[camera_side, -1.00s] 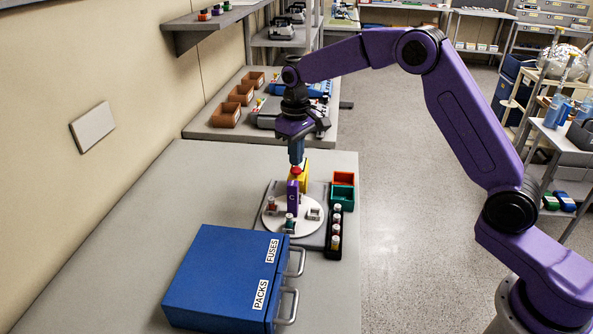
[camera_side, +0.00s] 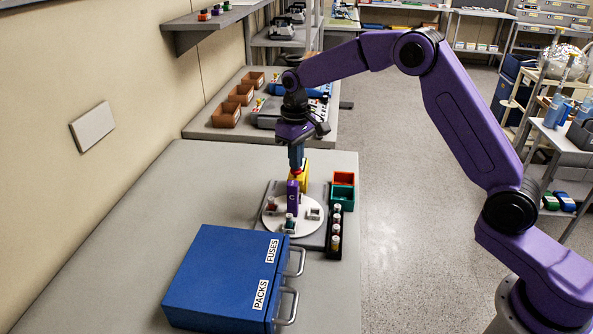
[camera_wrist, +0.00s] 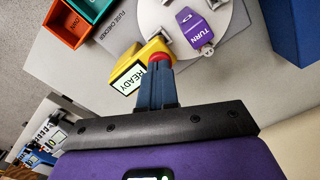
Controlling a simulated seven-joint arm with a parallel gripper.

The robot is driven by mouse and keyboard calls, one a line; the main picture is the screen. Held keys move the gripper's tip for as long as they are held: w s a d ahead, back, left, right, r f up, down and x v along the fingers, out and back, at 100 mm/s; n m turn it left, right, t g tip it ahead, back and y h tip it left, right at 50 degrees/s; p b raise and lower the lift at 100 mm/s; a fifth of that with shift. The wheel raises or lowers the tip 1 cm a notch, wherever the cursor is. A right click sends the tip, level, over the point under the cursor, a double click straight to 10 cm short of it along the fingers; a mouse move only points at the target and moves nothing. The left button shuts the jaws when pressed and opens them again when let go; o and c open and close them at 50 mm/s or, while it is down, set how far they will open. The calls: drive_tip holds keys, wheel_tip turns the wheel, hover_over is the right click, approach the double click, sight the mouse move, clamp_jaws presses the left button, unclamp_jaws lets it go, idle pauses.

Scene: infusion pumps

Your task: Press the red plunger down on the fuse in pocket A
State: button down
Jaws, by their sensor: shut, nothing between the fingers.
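The red plunger (camera_wrist: 159,57) shows at the tips of my gripper (camera_wrist: 157,70) in the wrist view, on the yellow housing (camera_wrist: 126,54) of the fuse checker. A READY label (camera_wrist: 133,77) is on the housing. My gripper (camera_side: 296,166) is shut with nothing between its blue fingers and points down onto the plunger, apparently touching it. The white turntable (camera_side: 272,222) has a purple block (camera_side: 293,195) marked C, labelled TURN in the wrist view. Pocket A and the fuse under the plunger are hidden by the housing and fingers.
A black rack (camera_side: 334,244) of several fuses and green (camera_side: 343,197) and orange-red (camera_side: 343,179) bins stand right of the turntable. A blue cabinet (camera_side: 221,274) labelled FUSES and PACKS stands in front, its handles facing right. The table (camera_side: 190,205) is clear to the left.

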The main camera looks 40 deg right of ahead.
drive_tip(key=shift+f, duration=0.6)
idle(0.3)
drive_tip(key=shift+r, duration=3.5)
